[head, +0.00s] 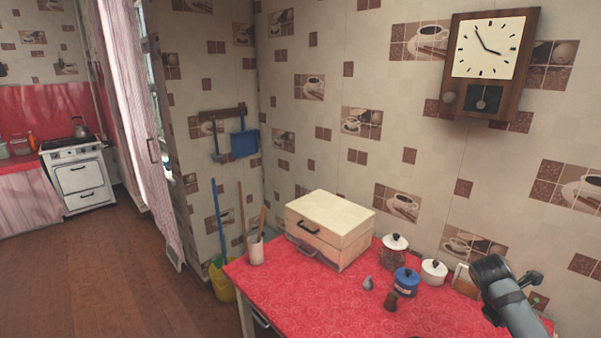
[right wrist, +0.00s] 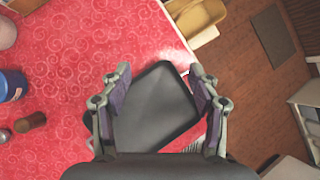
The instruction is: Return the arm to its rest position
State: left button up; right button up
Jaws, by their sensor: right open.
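My right arm (head: 515,308) shows at the lower right of the head view, above the red counter (head: 285,290). In the right wrist view my right gripper (right wrist: 160,70) has its two fingers spread wide with nothing between them. Below it a dark, flat tray (right wrist: 155,105) lies near the counter's edge. The gripper appears apart from the tray, though its height above it is hard to judge. My left gripper is in neither view.
On the counter stand a wooden box (head: 328,240), a utensil cup (head: 256,252), a glass jar (head: 395,248), a blue canister (head: 406,281), a white canister (head: 434,271) and a brown shaker (head: 391,301). A clock (head: 486,60) hangs above. Brown floor (head: 125,265) lies open at left.

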jog(key=s+d+r+m+h, duration=0.2)
jog(key=s+d+r+h, duration=0.1)
jog(key=d+r, duration=0.55)
jog(key=s+d+f+m, duration=0.3)
jog(key=d+f+m, duration=0.3)
jog(key=d+f, duration=1.1)
jog(key=s+d+f+m+t, duration=0.2)
jog(key=s+d+f+m, duration=0.15)
jog(key=s+f, duration=0.55)
jog(key=s+d+f+m+t, duration=0.1)
jog(key=s+d+f+m, duration=0.3)
jog(key=s+f, duration=0.6)
jog(key=s+a+f+m+y, duration=0.1)
jog(key=s+a+f+y, duration=0.15)
jog(key=a+f, duration=0.8)
jog(key=s+a+f+m+g+y, duration=0.15)
jog(key=s+a+f, duration=0.3)
jog(key=a, duration=1.05)
jog(key=s+a+f+m+y, duration=0.1)
jog(key=s+a+f+y, duration=0.1)
jog(key=a+f, duration=0.85)
jog(key=s+a+y, duration=0.1)
jog(key=a+y, duration=0.2)
jog(key=a, duration=1.7)
jog(key=shift+a+f, duration=0.35)
jog(key=shift+a, duration=0.05)
